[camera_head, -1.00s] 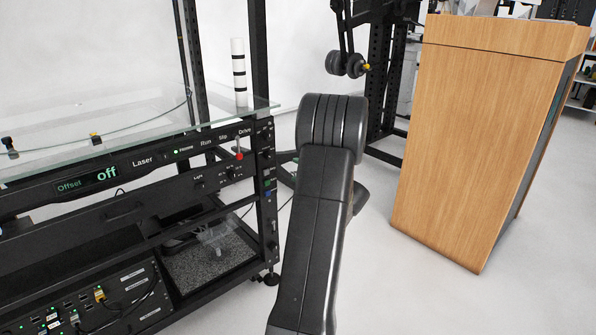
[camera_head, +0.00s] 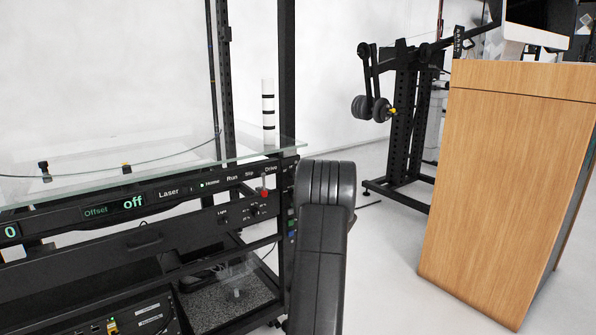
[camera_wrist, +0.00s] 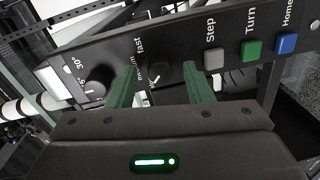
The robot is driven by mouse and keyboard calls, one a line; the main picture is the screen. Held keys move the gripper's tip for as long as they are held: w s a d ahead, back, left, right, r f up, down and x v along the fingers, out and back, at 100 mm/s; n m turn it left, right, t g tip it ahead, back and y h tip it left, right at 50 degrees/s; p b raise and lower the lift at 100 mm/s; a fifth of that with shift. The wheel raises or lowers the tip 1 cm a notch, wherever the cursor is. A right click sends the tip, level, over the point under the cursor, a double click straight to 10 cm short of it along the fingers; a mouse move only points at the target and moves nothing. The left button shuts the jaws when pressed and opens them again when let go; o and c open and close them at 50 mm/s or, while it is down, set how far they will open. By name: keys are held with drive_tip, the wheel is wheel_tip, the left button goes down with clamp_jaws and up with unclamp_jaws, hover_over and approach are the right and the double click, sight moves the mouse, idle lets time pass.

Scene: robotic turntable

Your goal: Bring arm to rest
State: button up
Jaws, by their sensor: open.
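My arm (camera_head: 322,250) rises from the bottom middle of the head view, its rounded dark joint in front of the rack's right post. A black control panel (camera_wrist: 185,48) lies just beyond the fingertips. It has a dark knob (camera_wrist: 158,74) between the fingers, a grey Step button (camera_wrist: 214,60), a green Turn button (camera_wrist: 251,50) and a blue Home button (camera_wrist: 287,43). The gripper is hidden in the head view. Whether the fingers touch the panel cannot be told.
A black rack (camera_head: 150,228) with a glass top (camera_head: 75,178) stands at left; its display reads "off". A banded white cylinder (camera_head: 268,112) stands on it. A wooden cabinet (camera_head: 500,180) stands at right, a black stand with weights (camera_head: 372,107) behind. Floor shows between rack and cabinet.

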drive_tip(key=shift+s+d, duration=0.1)
idle(0.4)
drive_tip(key=p+v, duration=0.4)
drive_tip(key=v, duration=0.9)
drive_tip(key=w+a+m+p, duration=0.3)
drive_tip(key=w+m+p, duration=0.2)
drive_tip(key=m+p, duration=0.3)
drive_tip(key=w+a+m+y+p, duration=0.1)
drive_tip(key=w+a+m+p, duration=0.3)
drive_tip(key=m+p, duration=0.5)
drive_tip(key=shift+w+a+f+p, duration=0.25)
drive_tip(key=shift+w+f+p, duration=0.15)
drive_tip(key=shift+w+p, duration=0.6)
idle(0.4)
